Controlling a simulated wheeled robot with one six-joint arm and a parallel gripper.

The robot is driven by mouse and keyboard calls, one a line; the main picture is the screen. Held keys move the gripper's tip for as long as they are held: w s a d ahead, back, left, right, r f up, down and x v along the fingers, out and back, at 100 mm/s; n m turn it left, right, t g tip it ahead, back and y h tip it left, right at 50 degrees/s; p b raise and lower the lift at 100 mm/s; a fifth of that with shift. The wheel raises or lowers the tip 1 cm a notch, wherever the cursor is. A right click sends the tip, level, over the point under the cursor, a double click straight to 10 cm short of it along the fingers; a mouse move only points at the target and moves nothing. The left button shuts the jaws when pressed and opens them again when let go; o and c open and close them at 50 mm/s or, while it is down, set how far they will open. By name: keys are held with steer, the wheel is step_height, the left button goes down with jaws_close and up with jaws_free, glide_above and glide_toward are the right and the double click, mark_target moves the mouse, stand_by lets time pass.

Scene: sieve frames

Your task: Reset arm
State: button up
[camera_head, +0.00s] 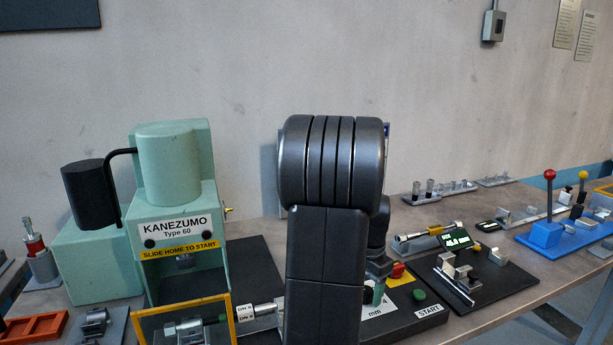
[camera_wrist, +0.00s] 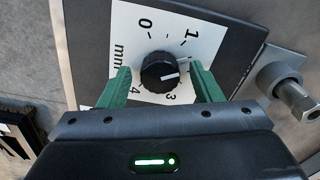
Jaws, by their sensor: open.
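My gripper (camera_wrist: 160,72) is open in the wrist view. Its two green fingers stand on either side of a black knob (camera_wrist: 158,74), with gaps showing between fingers and knob. The knob sits on a white dial plate (camera_wrist: 130,25) marked in mm. The knob's white pointer line points right, between the 1 and the 3. In the head view, my arm (camera_head: 325,260) stands upright in the middle. It hides most of the dial, and only a bit of my gripper shows at its right edge.
A green KANEZUMO machine (camera_head: 177,165) with a yellow-framed guard (camera_head: 140,325) stands left of my arm. A green START button (camera_head: 419,295) is on the dark base at right. Further right are a black fixture plate (camera_head: 515,280) and a blue lever fixture (camera_head: 545,238).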

step_height(320, 180, up, 11)
stand_by(0.4)
steer(key=shift+r, duration=0.1)
